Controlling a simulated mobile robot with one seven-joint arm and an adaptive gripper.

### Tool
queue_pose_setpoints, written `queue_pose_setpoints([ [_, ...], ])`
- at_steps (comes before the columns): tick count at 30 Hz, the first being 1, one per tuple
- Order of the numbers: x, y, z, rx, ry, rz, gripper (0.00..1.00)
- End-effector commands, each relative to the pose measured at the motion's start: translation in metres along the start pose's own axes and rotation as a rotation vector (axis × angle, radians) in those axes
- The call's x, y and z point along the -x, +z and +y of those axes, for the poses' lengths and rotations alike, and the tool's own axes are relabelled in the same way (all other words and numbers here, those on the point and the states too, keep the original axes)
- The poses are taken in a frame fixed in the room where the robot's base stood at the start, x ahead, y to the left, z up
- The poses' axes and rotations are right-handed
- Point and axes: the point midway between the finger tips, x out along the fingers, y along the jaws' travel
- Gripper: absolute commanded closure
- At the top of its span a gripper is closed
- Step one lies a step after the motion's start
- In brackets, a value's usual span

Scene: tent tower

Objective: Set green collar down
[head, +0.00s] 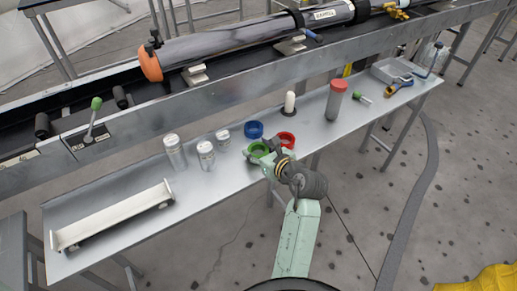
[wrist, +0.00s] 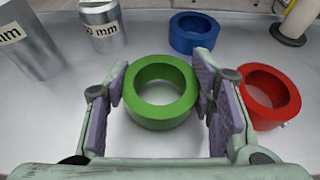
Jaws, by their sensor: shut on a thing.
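The green collar (wrist: 160,119) is a thick ring. In the wrist view it sits upright, its hole facing up, between the two purple-padded fingers of my gripper (wrist: 162,78). The fingers are shut on its left and right sides. In the head view the green collar (head: 256,149) is at the front edge of the grey metal shelf (head: 222,180), partly covered by my gripper (head: 265,157). It is at or just above the surface; I cannot tell whether it touches.
The red collar (wrist: 268,98) lies close to the right finger. The blue collar (wrist: 194,34) lies behind. Labelled metal cylinders (head: 206,155) stand to the left, a white-topped post (head: 289,104) and red-capped tube (head: 335,102) to the right. Bare shelf lies at front left.

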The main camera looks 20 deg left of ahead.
Motion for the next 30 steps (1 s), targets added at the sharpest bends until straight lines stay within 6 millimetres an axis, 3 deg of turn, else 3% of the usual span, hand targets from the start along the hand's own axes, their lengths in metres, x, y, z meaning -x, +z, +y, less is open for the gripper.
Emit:
queue_pose_setpoints([
  [8, -0.0024, -0.0059, 0.0001, -0.001, 0.001, 0.001, 0.79],
  [9, -0.0026, -0.0066, 0.0002, -0.001, 0.001, 0.002, 0.49],
  [17, -0.0027, -0.0079, -0.0004, -0.003, 0.0, 0.005, 0.31],
  [30, 0.0006, -0.0001, -0.001, -0.002, -0.002, 0.003, 0.3],
])
